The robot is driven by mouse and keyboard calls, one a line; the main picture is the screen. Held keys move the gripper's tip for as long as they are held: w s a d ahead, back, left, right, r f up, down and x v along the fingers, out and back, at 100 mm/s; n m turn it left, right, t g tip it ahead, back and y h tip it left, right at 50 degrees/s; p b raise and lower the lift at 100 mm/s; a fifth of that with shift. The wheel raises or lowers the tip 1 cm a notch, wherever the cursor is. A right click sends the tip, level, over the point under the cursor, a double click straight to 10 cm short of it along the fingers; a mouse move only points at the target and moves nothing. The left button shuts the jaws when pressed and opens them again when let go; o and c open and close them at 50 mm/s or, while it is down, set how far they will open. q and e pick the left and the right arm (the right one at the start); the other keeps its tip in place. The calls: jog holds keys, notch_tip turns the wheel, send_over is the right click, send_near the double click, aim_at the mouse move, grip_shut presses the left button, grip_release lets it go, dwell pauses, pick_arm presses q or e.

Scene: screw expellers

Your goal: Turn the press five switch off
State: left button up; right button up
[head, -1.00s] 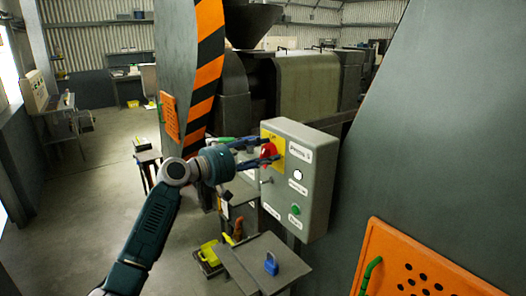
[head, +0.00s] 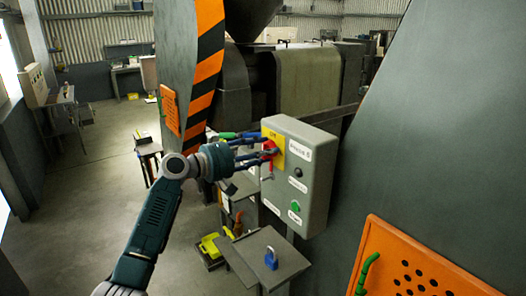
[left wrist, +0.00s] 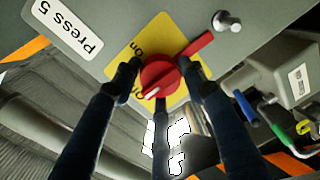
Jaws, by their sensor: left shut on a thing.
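The press five switch is a red rotary knob (head: 268,148) on a yellow plate (head: 278,143) on the grey box labelled "Press 5" (head: 298,150). My left gripper (head: 262,152) reaches it from the left. In the left wrist view the dark fingers (left wrist: 160,85) are closed around the red knob (left wrist: 160,76), and its red handle sticks out to the upper right. The white mark on the knob points to the lower left, near the "off" lettering on the yellow plate (left wrist: 135,62). My right gripper is not in view.
A green button (head: 295,207) sits low on the box. A small metal table (head: 245,268) with a blue padlock (head: 271,259) stands below. An orange perforated panel (head: 425,265) is at the lower right. Open floor lies to the left.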

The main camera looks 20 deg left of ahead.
pick_arm(q)
jog(key=shift+d+f, duration=0.25)
jog(key=shift+f, duration=0.15)
jog(key=o, duration=1.1)
jog(key=shift+s, duration=0.1)
jog(key=shift+o, duration=0.2)
jog(key=shift+r, duration=0.25)
jog(key=shift+r, duration=0.1)
jog(key=shift+s+a, duration=0.3)
jog(key=shift+a, duration=0.05)
jog(key=f+v, duration=0.1)
jog(key=v, duration=1)
jog(key=shift+r, duration=0.4)
